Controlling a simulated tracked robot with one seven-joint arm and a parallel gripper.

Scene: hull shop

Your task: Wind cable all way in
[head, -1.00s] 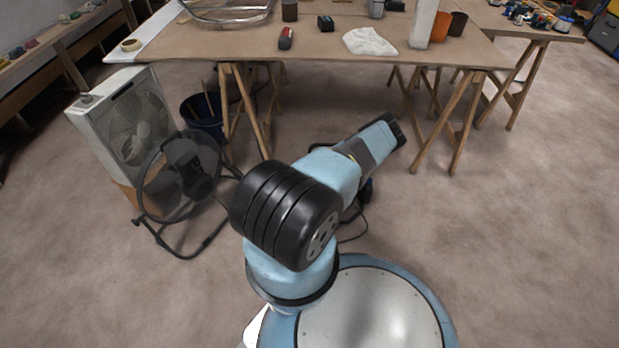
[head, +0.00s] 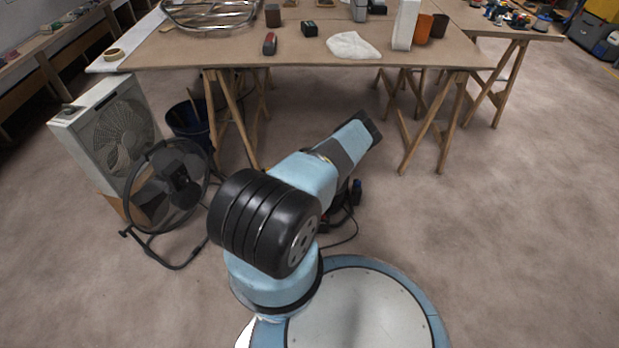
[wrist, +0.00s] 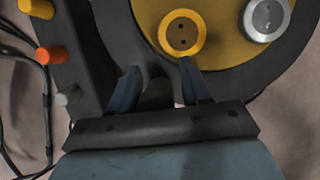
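The cable reel shows close up in the wrist view, with a yellow disc (wrist: 225,53), a yellow hub ring (wrist: 182,33) and a round silver knob (wrist: 267,18) near the disc's edge. A dark frame surrounds the disc. My gripper (wrist: 158,82) is just below the hub in the picture, its two fingers apart. Part of the dark frame shows between them; I cannot tell whether they touch it. Black cable (wrist: 45,95) hangs in loops at the left. In the head view my arm hides most of a dark object on the floor (head: 357,191), with black cable (head: 350,237) beside it.
Orange, yellow and grey pegs stick out left of the disc, one being the orange peg (wrist: 45,56). A round black fan (head: 180,190) and a white box fan (head: 118,130) stand at the left. A trestle workbench (head: 300,55) stands ahead. The floor at the right is clear.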

